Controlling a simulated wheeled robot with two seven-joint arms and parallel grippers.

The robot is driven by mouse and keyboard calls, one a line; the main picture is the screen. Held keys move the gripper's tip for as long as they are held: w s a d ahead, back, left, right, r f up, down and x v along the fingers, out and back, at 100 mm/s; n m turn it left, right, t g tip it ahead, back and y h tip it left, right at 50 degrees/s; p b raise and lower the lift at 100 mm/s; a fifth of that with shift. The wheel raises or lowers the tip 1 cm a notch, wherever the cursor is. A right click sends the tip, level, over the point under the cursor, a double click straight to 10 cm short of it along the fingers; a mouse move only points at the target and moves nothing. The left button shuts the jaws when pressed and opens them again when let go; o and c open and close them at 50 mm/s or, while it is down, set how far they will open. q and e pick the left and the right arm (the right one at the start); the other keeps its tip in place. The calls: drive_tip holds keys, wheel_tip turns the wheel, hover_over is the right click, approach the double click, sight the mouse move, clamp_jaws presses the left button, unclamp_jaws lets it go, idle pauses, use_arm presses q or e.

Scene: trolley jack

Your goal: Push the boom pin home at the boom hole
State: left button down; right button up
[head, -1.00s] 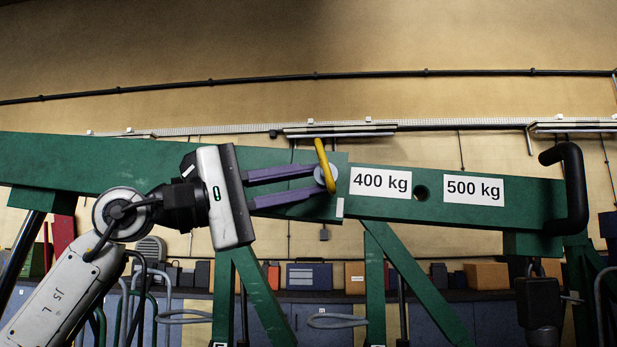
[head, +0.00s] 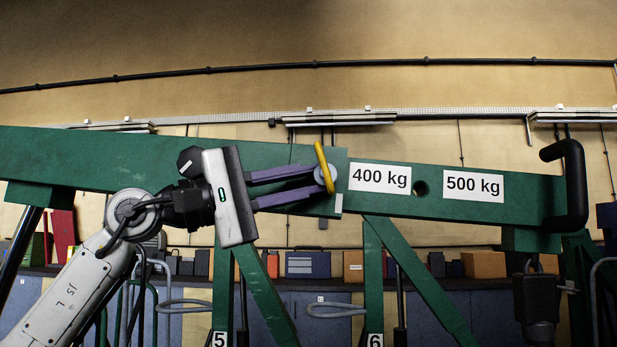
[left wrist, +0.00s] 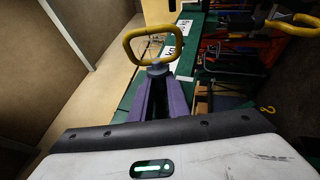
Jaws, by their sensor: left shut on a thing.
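The boom pin (head: 321,155) has a yellow loop handle and a pale round collar, and it sits at the green boom (head: 450,205) just left of the 400 kg label. My left gripper (head: 318,180) is shut on the pin by its purple fingers, close to the boom's face. In the left wrist view the yellow handle (left wrist: 152,36) stands beyond the closed fingertips (left wrist: 158,72). The boom hole at the pin is hidden behind the pin and fingers, so I cannot tell how deep the pin sits. My right gripper is not in view.
An empty hole (head: 421,188) shows between the 400 kg label (head: 380,178) and the 500 kg label (head: 473,186). A black handle (head: 575,185) is at the boom's right end. Green struts (head: 420,290) stand below. A bench (head: 300,272) with boxes runs behind.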

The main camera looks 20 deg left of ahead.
use_arm(q)
drive_tip(key=shift+w+a+r, duration=0.15)
drive_tip(key=shift+w, duration=0.05)
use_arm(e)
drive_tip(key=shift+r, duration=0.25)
use_arm(q)
drive_tip(key=c, duration=1.6)
unclamp_jaws()
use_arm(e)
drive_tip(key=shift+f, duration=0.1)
